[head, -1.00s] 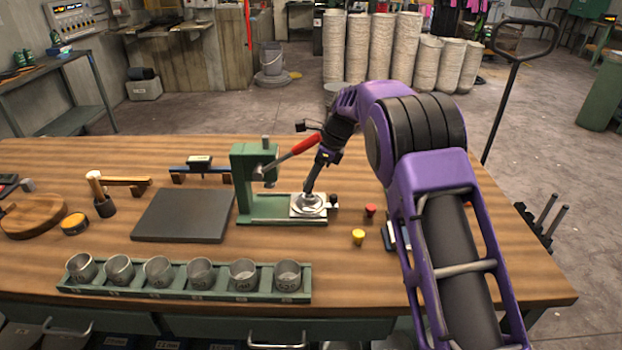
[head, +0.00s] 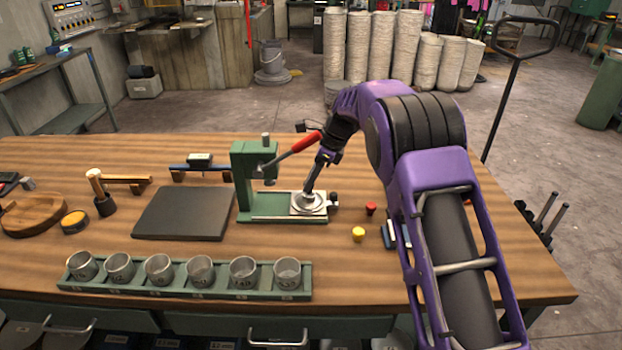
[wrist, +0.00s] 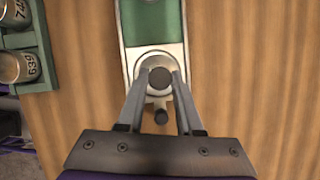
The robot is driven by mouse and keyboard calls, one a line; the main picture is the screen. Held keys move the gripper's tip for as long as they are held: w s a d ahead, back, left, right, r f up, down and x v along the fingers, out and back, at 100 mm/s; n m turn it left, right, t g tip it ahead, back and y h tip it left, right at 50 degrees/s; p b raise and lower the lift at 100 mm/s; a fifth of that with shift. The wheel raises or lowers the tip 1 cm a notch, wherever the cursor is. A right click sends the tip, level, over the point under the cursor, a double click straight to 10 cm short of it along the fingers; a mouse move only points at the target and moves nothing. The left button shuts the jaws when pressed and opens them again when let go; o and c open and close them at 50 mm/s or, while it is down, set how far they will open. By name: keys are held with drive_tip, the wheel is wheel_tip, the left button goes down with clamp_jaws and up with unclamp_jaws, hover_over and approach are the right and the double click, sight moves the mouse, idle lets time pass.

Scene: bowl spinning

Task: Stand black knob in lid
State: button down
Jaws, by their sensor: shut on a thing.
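The black knob (wrist: 160,78) is between my fingertips in the wrist view, over the middle of the round silver lid (wrist: 148,88). My gripper (wrist: 159,74) is shut on the knob. In the head view my gripper (head: 308,192) points down at the lid (head: 309,208), which lies on the right end of the green press base. The fingers hide the held knob in the head view. I cannot tell whether the knob's foot touches the lid or sits in it.
The green press (head: 255,180) with its red-handled lever (head: 304,144) stands just left of my gripper. A small dark knob (wrist: 161,117) is at the base plate's end. Red (head: 370,209) and yellow (head: 358,234) knobs stand to the right. A cup rack (head: 190,294) lies in front.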

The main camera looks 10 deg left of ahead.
drive_tip(key=shift+f, duration=0.35)
idle(0.4)
drive_tip(key=shift+c, duration=0.4)
unclamp_jaws()
idle(0.6)
drive_tip(key=shift+r, duration=4)
